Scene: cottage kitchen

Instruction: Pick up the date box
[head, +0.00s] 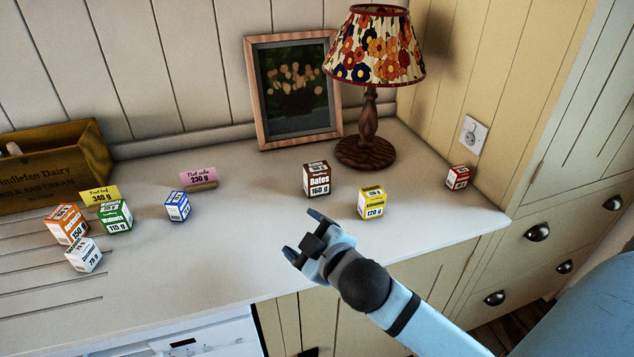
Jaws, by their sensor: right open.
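The date box (316,179) is a small brown carton with a white label reading "Dates 160 g". It stands upright on the pale countertop, in front of the framed picture and left of the lamp base. My right gripper (303,236) is open and empty near the front edge of the counter. It is nearer to me than the date box and apart from it, with a gap of bare counter between. My left gripper is not in view.
A yellow box (371,203) stands close to the right of the date box; a red box (458,177) is farther right. A lamp (368,130) and framed picture (293,90) stand behind. Several boxes, including a blue one (177,206), and a wooden crate (60,160) are left.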

